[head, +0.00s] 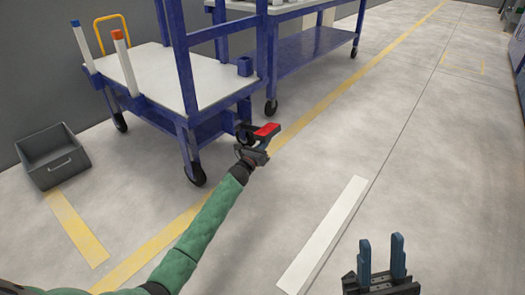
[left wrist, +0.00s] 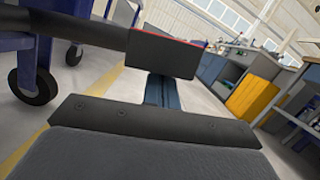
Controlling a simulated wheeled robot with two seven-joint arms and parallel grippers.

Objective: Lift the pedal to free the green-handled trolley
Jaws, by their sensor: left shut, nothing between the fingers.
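A blue trolley (head: 150,75) with a white top stands at the upper left in the head view; no green handle shows on it. A pedal with a red top (head: 267,130) sticks out low from its near right corner. In the left wrist view the pedal (left wrist: 162,53) is a dark block with a thin red edge. My left gripper (head: 262,146) is at the pedal, its blue fingers shut and empty, partly hidden by the pedal block; I cannot tell whether they touch it. My right gripper (head: 382,256) is open and empty over the floor at the lower right.
A second blue trolley (head: 315,50) stands behind. A grey bin (head: 52,155) is on the floor at the left. A yellow handle (head: 112,32) rises behind the first trolley. A white strip (head: 325,232) lies on the floor. The floor to the right is clear.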

